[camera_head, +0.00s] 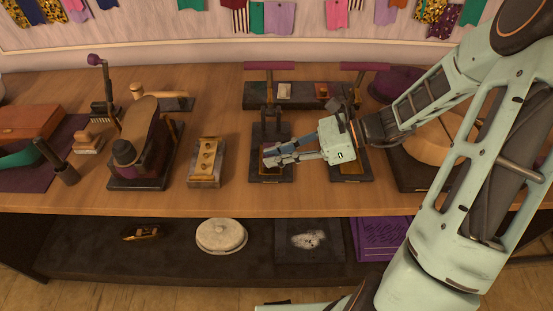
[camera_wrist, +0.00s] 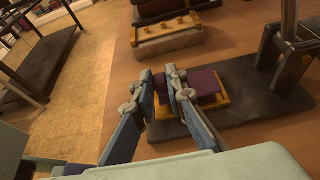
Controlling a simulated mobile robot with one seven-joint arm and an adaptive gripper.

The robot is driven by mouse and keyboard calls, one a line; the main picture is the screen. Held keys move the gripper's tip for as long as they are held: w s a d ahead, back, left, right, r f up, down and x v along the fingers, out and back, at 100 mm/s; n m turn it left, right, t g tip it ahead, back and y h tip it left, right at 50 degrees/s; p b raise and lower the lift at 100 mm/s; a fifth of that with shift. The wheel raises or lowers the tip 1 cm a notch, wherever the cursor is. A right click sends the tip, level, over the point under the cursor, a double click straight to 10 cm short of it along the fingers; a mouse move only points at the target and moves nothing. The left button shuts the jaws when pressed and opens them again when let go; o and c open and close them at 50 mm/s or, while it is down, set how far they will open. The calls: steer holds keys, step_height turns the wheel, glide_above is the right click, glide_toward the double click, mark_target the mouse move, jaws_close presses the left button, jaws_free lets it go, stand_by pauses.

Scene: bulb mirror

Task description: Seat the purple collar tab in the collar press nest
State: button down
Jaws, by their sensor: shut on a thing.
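The purple collar tab (camera_wrist: 205,83) is in the wrist view, its left end between the fingertips of my gripper (camera_wrist: 160,84). My gripper is shut on it. The tab lies over the brass-yellow nest (camera_wrist: 212,104) on the dark press base (camera_wrist: 245,122); I cannot tell whether it sits fully down in the nest. In the head view my gripper (camera_head: 266,156) reaches from the right over the left press base (camera_head: 270,179). The fingers hide most of the nest there, and the tab is not clear.
The left press's purple handle (camera_head: 268,65) is raised behind my gripper. A second press (camera_head: 351,179) stands close on the right, under my wrist. A block with brass knobs (camera_head: 205,160) stands to the left. Bare table lies between that block and the left press.

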steer(key=shift+f, duration=0.65)
steer(key=shift+f, duration=0.1)
steer(key=c, duration=1.9)
jaws_free()
steer(key=shift+c, duration=0.2)
steer(key=shift+d+r, duration=0.2)
steer(key=p+v, duration=0.1)
steer(key=v, duration=1)
steer(key=shift+s+d, duration=0.1)
steer(key=shift+d, duration=0.25)
